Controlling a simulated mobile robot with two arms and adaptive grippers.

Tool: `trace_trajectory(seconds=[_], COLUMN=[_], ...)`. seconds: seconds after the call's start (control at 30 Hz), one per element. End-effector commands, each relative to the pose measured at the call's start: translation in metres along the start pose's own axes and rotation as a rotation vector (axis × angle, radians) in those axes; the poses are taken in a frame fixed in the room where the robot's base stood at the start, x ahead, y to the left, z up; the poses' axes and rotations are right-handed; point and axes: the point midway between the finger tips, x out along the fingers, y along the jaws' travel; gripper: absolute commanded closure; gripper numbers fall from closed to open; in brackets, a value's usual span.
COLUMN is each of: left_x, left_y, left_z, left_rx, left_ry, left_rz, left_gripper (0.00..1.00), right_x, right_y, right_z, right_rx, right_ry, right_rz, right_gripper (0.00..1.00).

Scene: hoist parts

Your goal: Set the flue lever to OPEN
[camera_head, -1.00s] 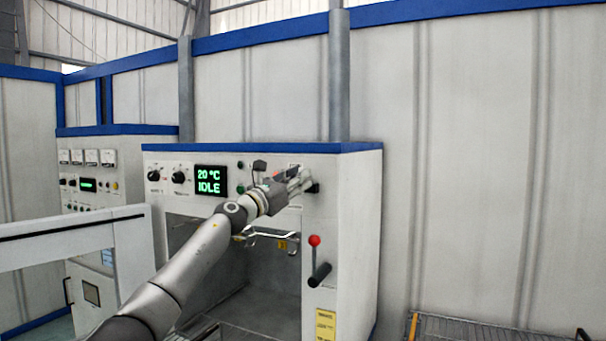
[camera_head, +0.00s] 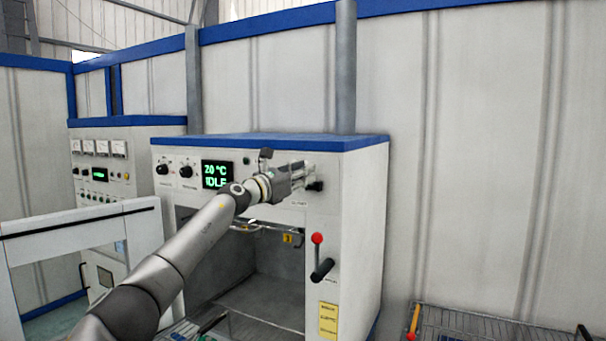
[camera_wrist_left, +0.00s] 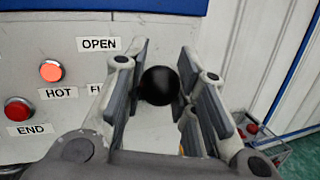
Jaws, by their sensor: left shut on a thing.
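The flue lever's round black knob (camera_wrist_left: 160,86) sits between the fingers of my left gripper (camera_wrist_left: 165,80) in the left wrist view, which is shut on it. An OPEN label (camera_wrist_left: 99,44) is on the panel, up and left of the knob. A second label starting with "FL" (camera_wrist_left: 95,90) is partly hidden by the left finger. The lever's shaft is hidden. In the head view my left gripper (camera_head: 300,175) reaches the upper right of the furnace front, with the black knob (camera_head: 315,186) at its fingertips. My right gripper is out of view.
The furnace display (camera_head: 216,174) reads 20 °C IDLE. A wire-topped cart (camera_head: 480,325) is at lower right.

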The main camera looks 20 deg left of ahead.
Motion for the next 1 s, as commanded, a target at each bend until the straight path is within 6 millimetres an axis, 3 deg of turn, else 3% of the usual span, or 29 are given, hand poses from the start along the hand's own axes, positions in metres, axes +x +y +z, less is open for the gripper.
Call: trace_trajectory(seconds=[0.03, 0.2, 0.67, 1.0], left_x=[-0.001, -0.001, -0.004, -0.034], left_y=[0.002, 0.001, 0.001, 0.002], left_z=[0.003, 0.002, 0.0, 0.0], left_rx=[-0.001, -0.001, 0.003, 0.005], left_ry=[-0.005, -0.003, 0.0, 0.0], left_rz=[0.004, 0.003, 0.002, 0.002], left_gripper=[0.73, 0.51, 0.5, 0.5], right_x=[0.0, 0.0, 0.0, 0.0], right_y=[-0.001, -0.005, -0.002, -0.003], right_z=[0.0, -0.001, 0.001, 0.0], right_rx=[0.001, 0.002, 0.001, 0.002], right_ry=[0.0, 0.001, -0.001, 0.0], right_rz=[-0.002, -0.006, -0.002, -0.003], right_gripper=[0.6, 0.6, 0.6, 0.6])
